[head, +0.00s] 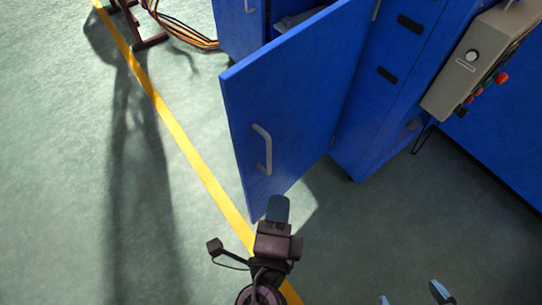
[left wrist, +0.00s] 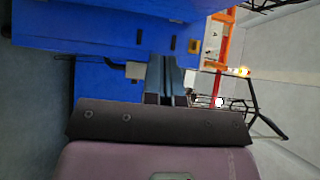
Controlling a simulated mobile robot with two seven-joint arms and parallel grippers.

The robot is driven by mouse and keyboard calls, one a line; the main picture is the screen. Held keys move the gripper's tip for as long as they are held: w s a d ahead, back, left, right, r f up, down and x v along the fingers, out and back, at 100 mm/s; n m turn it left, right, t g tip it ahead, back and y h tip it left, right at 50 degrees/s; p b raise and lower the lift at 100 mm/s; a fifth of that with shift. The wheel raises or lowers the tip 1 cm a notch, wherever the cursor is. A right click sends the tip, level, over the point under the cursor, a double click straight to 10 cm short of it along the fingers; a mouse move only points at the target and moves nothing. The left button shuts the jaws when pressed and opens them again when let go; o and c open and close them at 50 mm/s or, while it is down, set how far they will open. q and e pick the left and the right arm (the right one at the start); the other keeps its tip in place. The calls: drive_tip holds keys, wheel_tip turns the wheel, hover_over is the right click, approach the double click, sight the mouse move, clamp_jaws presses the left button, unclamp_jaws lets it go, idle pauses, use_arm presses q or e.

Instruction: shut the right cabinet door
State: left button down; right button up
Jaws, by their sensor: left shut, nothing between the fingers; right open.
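The blue right cabinet door (head: 300,90) stands swung open from the blue cabinet (head: 385,95), its face with the grey handle (head: 262,150) toward me. My left gripper (head: 278,208) is shut and empty at the lower edge of the door in the head view, below the handle. Whether it touches the door cannot be told. In the left wrist view its closed fingers (left wrist: 165,75) point at blue panels. My right gripper (head: 412,296) is open at the bottom edge of the head view, with only its fingertips showing, apart from the door.
A grey control box (head: 470,62) with knobs and red buttons sticks out from the cabinet at the right. A yellow floor line (head: 185,140) runs past the door. Orange cables (head: 180,28) and a dark stand (head: 140,25) are at the top left. The green floor at left is clear.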

use_arm(q)
drive_tip(key=w+a, duration=0.1)
drive_tip(key=w, duration=0.9)
drive_tip(key=shift+w, duration=0.25)
drive_tip(key=shift+w+a, duration=0.1)
drive_tip(key=shift+a, duration=0.05)
